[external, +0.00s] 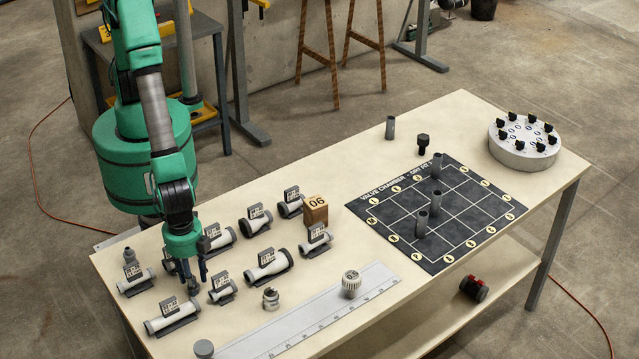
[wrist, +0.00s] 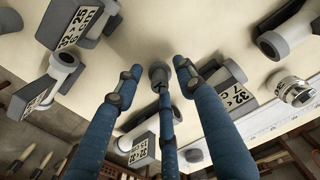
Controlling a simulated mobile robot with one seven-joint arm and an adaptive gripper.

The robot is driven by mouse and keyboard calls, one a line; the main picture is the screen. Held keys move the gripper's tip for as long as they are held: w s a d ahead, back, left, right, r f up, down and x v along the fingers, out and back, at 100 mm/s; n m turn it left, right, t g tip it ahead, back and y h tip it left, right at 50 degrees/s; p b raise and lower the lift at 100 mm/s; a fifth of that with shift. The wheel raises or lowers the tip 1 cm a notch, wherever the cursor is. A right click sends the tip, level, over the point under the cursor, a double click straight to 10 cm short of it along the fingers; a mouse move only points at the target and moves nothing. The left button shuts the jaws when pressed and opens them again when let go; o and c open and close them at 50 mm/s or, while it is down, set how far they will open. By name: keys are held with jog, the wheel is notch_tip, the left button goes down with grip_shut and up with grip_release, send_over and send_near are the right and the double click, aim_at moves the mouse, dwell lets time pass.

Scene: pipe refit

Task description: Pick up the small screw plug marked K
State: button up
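My gripper (external: 192,274) points down over the near left part of the table. Its three blue fingers, seen in the wrist view (wrist: 157,78), are spread open. A small grey cylindrical piece (wrist: 158,71) is among the fingertips, with gaps to the left and right fingers; the lower finger partly covers it. In the external view it is mostly hidden at the fingertips. I cannot read a K on it or on any other piece. Another small grey piece (external: 130,255) stands at the table's left end. A black knobbed plug (external: 423,145) stands behind the mat.
Labelled pipe pieces surround the gripper closely, such as one at the front left (external: 172,319) and a short one (external: 222,291) just right. A silver fitting (external: 271,299) and white ruler (external: 313,309) lie nearer the front. A dark grid mat (external: 466,232) and round holder (external: 522,160) are right.

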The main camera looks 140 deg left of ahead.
grip_shut()
jog(key=shift+r+p, duration=0.9)
jog(key=shift+r, duration=4.15)
